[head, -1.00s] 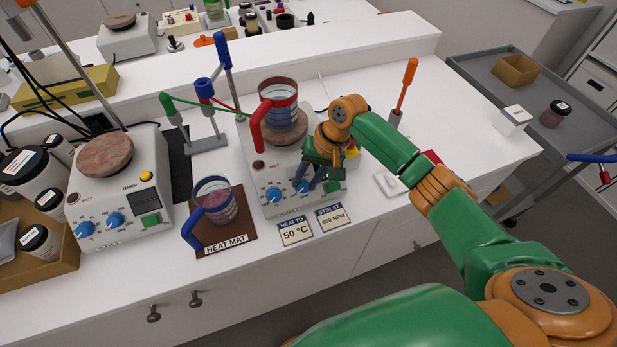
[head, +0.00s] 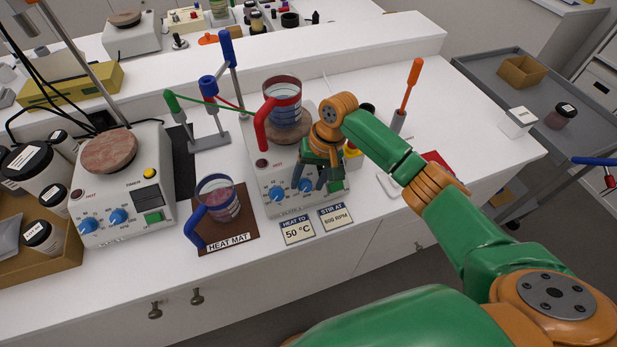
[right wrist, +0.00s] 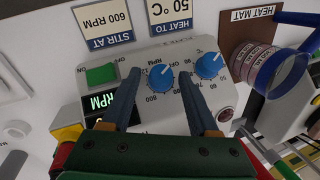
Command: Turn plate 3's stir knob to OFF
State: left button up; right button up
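A white hot plate (head: 312,203) stands at the middle of the bench; I cannot read a plate number on it. Its front has two blue knobs: the heat knob (head: 277,194) and the stir knob (head: 305,186), marked RPM in the right wrist view (right wrist: 160,77). My right gripper (head: 323,182) is at this panel. In the right wrist view its two fingers (right wrist: 160,88) are apart, one each side of the stir knob, with visible gaps. The knob's pointer setting is too small to read. A red-handled beaker (head: 283,100) of blue liquid stands on the plate. My left gripper is out of view.
A green switch (right wrist: 101,74) and a lit RPM display (right wrist: 97,104) are beside the stir knob. A blue-handled beaker (head: 218,200) stands on the brown heat mat (head: 243,233). Two cards (head: 297,230) lie before the plate. Another hot plate (head: 130,195) stands left.

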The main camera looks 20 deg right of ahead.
jog(key=shift+w+r, duration=0.1)
jog(key=shift+r, duration=0.2)
jog(key=b+v, duration=0.1)
jog(key=v, duration=0.5)
jog(key=shift+r+b, duration=0.3)
jog(key=shift+d, duration=0.1)
